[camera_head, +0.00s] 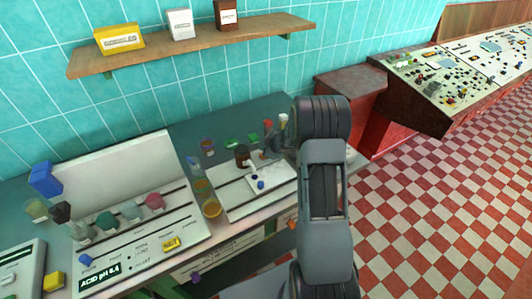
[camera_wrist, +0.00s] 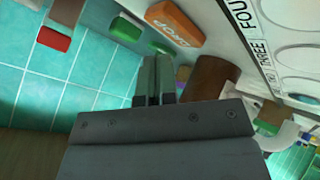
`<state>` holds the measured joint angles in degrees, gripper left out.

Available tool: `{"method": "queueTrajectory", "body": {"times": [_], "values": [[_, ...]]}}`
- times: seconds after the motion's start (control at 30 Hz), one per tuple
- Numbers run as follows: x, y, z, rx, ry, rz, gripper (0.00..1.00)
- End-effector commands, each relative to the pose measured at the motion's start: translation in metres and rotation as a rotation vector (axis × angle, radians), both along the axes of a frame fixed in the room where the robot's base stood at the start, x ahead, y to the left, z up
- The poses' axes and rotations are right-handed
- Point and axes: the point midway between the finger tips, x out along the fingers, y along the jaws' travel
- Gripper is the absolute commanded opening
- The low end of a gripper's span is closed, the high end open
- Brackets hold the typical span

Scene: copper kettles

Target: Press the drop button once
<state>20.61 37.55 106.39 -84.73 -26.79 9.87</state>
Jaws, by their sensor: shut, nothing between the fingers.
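The drop button (camera_wrist: 175,22) is an orange block with white lettering, at the top of the wrist view beside a pale panel. My gripper (camera_wrist: 153,62) is shut and empty, its two fingers together. In the wrist view the fingertips appear just below and left of the button, with a gap between them in the picture. I cannot tell the depth between them. In the head view my arm covers the right part of the bench, and I cannot make out the drop button there.
The wrist view shows a green block (camera_wrist: 125,27), a brown cylinder (camera_wrist: 212,78) and a panel marked THREE and FOUR (camera_wrist: 262,62). In the head view, a brown jar (camera_head: 242,156) stands near my gripper. A shelf (camera_head: 190,45) hangs above; an instrument console (camera_head: 425,95) stands right.

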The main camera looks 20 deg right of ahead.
Motion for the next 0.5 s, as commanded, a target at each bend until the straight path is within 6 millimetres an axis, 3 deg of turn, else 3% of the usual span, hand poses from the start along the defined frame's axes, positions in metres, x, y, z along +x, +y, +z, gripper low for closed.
{"method": "queueTrajectory", "body": {"times": [0.3,0.5], "values": [[0.0,0.0,0.001,0.0,-0.001,-0.001,0.0],[0.0,0.0,0.011,0.0,-0.001,-0.001,0.0]]}}
